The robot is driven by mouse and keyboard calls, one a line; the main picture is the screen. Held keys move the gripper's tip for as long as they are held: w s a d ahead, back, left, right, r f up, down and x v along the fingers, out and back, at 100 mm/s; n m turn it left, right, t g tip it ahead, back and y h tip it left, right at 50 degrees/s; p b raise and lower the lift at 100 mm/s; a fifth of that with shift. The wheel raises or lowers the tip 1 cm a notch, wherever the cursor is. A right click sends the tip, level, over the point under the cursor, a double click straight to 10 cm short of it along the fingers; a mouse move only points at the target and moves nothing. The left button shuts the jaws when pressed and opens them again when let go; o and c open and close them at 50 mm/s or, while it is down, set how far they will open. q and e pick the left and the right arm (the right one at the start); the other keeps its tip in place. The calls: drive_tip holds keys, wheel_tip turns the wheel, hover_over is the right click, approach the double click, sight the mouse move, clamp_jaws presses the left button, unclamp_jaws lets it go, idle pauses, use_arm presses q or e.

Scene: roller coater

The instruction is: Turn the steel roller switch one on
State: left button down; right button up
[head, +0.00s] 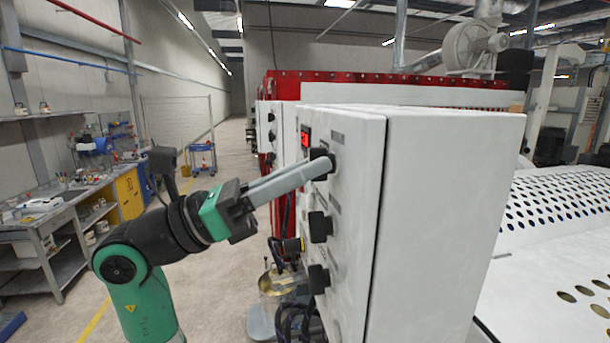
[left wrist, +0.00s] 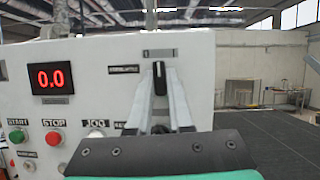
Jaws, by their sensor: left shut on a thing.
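A white control cabinet (head: 347,210) carries three black rotary switches on its left-facing panel: a top switch (head: 332,160), a middle switch (head: 319,227) and a bottom switch (head: 317,279). My left gripper (head: 322,166) reaches in from the left and is shut on the top switch. In the left wrist view, the top switch (left wrist: 159,77) shows between the grey fingers (left wrist: 160,100), with its handle close to upright. The labels by it are too small to read surely. My right gripper is not in view.
A red display (left wrist: 50,78) reading 0.0, a green START button (left wrist: 17,137) and a red STOP button (left wrist: 54,138) sit left of the held switch. Cables (head: 298,322) hang below the panel. A workbench (head: 62,222) stands at far left, with open floor between.

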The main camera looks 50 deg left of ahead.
use_arm(q)
drive_tip(key=shift+a+m+g+h+b, duration=0.1)
drive_tip(key=shift+m+g+h+b, duration=0.55)
drive_tip(key=shift+m, duration=1.75)
drive_tip(key=shift+a+m+g+h+b, duration=0.1)
drive_tip(key=shift+m+g+h, duration=1.05)
drive_tip(key=shift+m, duration=1.25)
drive_tip(key=c, duration=0.8)
unclamp_jaws()
